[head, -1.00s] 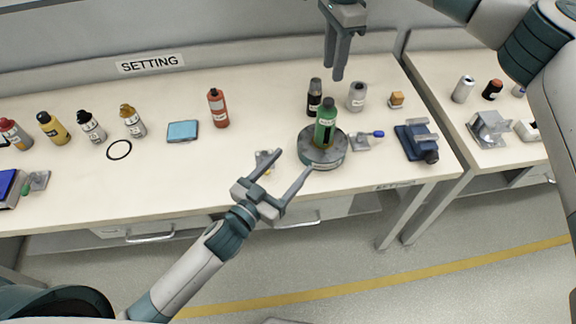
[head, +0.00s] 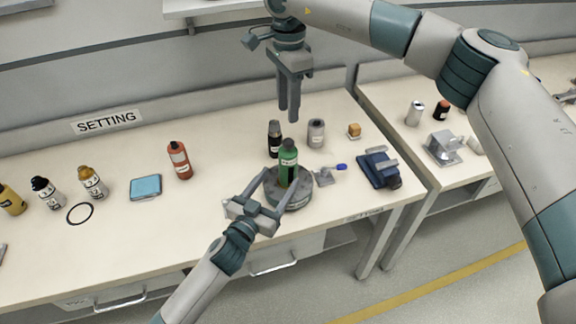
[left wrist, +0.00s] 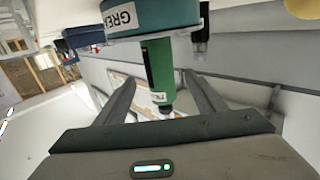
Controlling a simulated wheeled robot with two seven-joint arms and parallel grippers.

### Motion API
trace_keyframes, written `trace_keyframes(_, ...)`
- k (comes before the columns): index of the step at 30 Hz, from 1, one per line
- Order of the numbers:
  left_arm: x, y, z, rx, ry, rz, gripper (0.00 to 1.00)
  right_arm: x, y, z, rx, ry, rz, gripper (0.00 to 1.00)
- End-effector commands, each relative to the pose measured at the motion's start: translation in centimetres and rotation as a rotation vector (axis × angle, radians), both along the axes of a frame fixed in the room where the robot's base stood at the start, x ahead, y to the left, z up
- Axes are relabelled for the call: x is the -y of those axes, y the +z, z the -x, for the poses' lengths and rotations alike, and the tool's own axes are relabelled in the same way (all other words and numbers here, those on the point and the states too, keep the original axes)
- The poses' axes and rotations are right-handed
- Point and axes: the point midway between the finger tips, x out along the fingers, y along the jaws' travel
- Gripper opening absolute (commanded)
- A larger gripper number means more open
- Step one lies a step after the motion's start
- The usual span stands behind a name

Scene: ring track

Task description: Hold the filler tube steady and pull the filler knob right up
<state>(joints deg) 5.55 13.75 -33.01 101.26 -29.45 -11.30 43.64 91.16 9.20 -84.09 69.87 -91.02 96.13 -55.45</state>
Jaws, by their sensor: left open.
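In the left wrist view the tube (left wrist: 160,68) appears upside down between my finger tips, with clear space on both sides. The base (left wrist: 150,14) there has a label partly reading "GREA". My left gripper (head: 268,188) is open and empty, close to the tube's front left side. My right gripper (head: 289,117) points down above and slightly behind the tube, its fingers slightly apart and empty, clear of the knob.
A black bottle (head: 274,138) and a grey bottle (head: 316,133) stand close behind the tube. A small bracket with a blue-tipped lever (head: 328,176) and a blue vise-like device (head: 378,168) lie to the right. An orange bottle (head: 179,160) and a blue pad (head: 145,187) are left.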

Motion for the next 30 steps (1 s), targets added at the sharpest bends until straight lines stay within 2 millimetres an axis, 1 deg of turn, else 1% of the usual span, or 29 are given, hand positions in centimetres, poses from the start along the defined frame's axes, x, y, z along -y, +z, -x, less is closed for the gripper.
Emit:
trace_keyframes(1,0.5,0.1,-0.8,0.002,-0.001,0.0,0.64,0.0,0.0,0.0,0.0,0.0,0.0,0.31)
trace_keyframes(6,1.7,0.1,-3.2,0.002,0.0,0.0,0.64,0.0,0.0,0.0,0.0,0.0,0.0,0.31)
trace_keyframes(12,2.7,0.0,-5.2,0.001,0.0,0.0,0.64,0.0,0.0,0.0,0.0,0.0,0.0,0.31)
trace_keyframes(18,3.1,0.0,-6.0,0.0,-0.001,-0.001,0.64,0.0,0.0,0.0,0.0,0.0,0.0,0.31)
trace_keyframes(26,3.1,0.0,-6.0,0.0,-0.001,-0.001,0.64,0.0,0.0,0.0,0.0,0.0,0.0,0.31)
trace_keyframes(27,3.1,0.0,-6.0,0.0,-0.001,-0.001,0.61,0.0,0.0,0.0,0.0,0.0,0.0,0.31)
trace_keyframes(29,3.1,0.0,-6.0,0.0,-0.001,-0.001,0.47,0.0,0.0,0.0,0.0,0.0,0.0,0.31)
trace_keyframes(30,3.1,0.0,-6.0,0.0,0.0,-0.001,0.37,0.0,0.0,0.0,0.0,0.0,0.0,0.31)
